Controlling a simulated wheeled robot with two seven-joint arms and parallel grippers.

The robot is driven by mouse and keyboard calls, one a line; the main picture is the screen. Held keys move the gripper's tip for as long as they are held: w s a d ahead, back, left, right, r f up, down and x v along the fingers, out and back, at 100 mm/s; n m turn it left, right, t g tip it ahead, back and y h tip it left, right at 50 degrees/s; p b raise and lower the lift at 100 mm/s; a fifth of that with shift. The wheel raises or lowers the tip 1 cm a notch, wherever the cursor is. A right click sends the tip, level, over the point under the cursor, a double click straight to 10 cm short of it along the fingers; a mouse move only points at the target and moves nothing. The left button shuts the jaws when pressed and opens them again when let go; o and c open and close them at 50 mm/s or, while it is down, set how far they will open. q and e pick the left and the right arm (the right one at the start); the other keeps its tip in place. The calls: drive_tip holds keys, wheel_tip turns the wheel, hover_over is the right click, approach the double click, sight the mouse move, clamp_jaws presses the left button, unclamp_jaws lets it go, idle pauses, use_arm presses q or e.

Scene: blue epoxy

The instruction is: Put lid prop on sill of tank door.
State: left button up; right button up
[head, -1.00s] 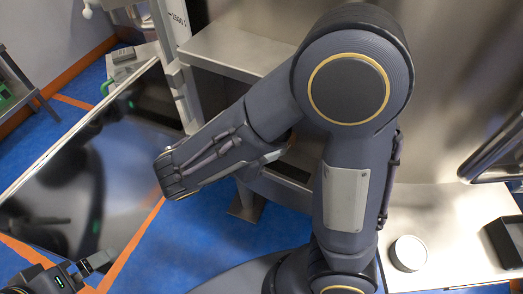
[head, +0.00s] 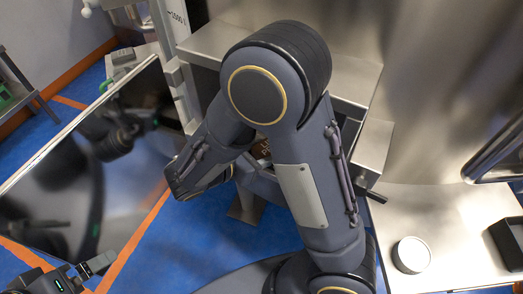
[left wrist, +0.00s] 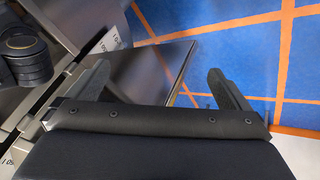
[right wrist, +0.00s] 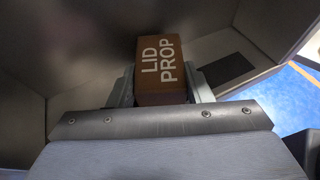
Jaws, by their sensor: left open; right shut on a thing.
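The lid prop (right wrist: 160,70) is a brown block with white lettering. In the right wrist view it sits between the fingers of my right gripper (right wrist: 162,88), which is shut on it. A sliver of the lid prop (head: 262,148) shows in the head view, while my arm hides most of that gripper. Grey metal walls surround the block in the right wrist view; I cannot tell whether it touches a sill. A large dark glossy panel (head: 50,200), perhaps the tank door, stands at the left. My left gripper (head: 88,268) is open and empty, also in its wrist view (left wrist: 162,85).
A steel ledge (head: 335,75) and a steel box part (head: 374,150) lie close to my right arm. A white round dish (head: 411,255) and a black tray (head: 509,243) stand on the steel bench (head: 450,215) at the right. Blue floor is open below the panel.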

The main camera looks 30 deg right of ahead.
drive_tip(key=o, duration=1)
drive_tip(key=shift+f, duration=0.15)
drive_tip(key=shift+o, duration=0.2)
drive_tip(key=shift+a+r, duration=0.1)
drive_tip(key=shift+r, duration=0.2)
drive_tip(key=v, duration=1.1)
drive_tip(key=shift+a+r, duration=0.2)
drive_tip(key=shift+a, duration=0.15)
drive_tip(key=shift+s, duration=0.2)
